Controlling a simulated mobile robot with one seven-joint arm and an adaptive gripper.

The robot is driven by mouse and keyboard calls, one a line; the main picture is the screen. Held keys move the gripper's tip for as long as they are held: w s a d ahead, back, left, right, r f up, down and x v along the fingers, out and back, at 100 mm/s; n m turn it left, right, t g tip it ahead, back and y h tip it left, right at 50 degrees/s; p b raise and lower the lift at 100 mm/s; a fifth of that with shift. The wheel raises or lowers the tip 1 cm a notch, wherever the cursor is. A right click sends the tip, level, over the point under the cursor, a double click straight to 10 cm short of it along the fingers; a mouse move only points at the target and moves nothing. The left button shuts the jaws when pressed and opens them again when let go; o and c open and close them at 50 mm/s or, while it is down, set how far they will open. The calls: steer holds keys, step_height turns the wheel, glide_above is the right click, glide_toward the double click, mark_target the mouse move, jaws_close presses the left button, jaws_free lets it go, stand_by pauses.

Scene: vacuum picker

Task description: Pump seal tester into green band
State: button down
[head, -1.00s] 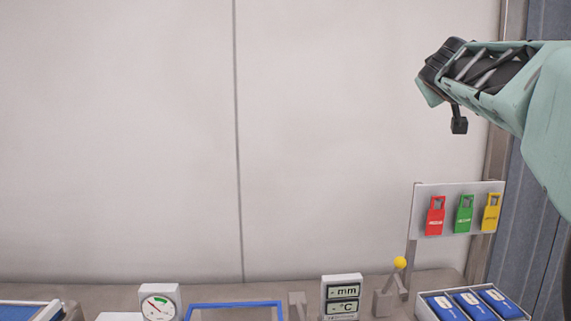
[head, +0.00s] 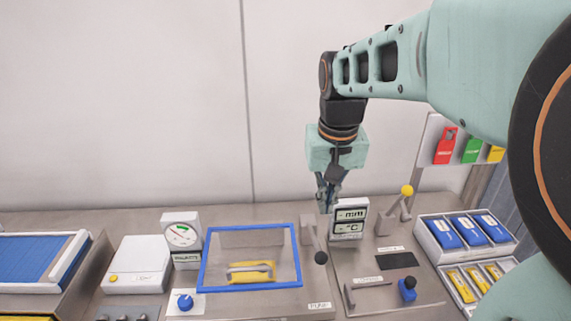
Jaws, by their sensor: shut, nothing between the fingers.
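The seal tester is a clear box with a blue frame (head: 203,262), and a yellow packet (head: 250,272) lies inside it. A round gauge (head: 182,233) with a green band on its dial stands at its back left; the needle's exact reading is too small to tell. To the box's right is a grey lever (head: 311,232) with a black knob (head: 320,257) pointing down toward the front, near a label that appears to read PUMP (head: 319,305). My gripper (head: 327,208) points down, shut and empty, above and behind the knob, close to the lever's upper end. Contact cannot be told.
A display with mm and °C (head: 349,218) stands just right of my gripper. A yellow-knobbed lever (head: 407,191) and a tray of blue packs (head: 437,262) are further right. A white scale (head: 138,263) and blue knob (head: 185,302) are left. Red and green tags (head: 445,147) hang behind.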

steer(key=shift+f, duration=0.1)
steer(key=b, duration=0.9)
glide_toward(321, 253)
steer(key=f, duration=0.1)
steer(key=w+f, duration=0.1)
steer(key=f, duration=0.1)
steer(key=w+f, duration=0.1)
steer(key=f, duration=0.1)
steer(key=shift+w, duration=0.1)
steer(key=shift+s+d+f+b, duration=0.1)
steer(key=shift+s+f+b, duration=0.15)
steer(key=shift+f+b, duration=0.55)
